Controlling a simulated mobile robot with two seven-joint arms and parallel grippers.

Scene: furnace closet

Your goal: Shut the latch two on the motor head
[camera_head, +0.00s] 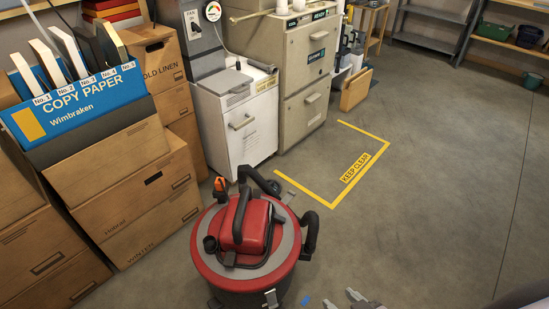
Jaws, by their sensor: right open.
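A red shop vacuum with a grey-rimmed motor head (245,235) stands on the floor at bottom centre. A black handle and a cable lie on its top. A metal latch (271,298) shows at the front rim of the head. Whether it is shut is too small to tell, and I see no number on it. An orange part (220,186) stands up at the back left of the head. My right gripper (343,299) is open at the bottom edge, right of the vacuum and apart from it, partly cut off. My left gripper is not in view.
Cardboard boxes (130,200) and a blue copy paper box (75,105) are stacked at left. White and beige cabinets (240,125) stand behind the vacuum. Yellow keep-clear tape (355,168) marks the floor. The floor (440,190) at right is clear.

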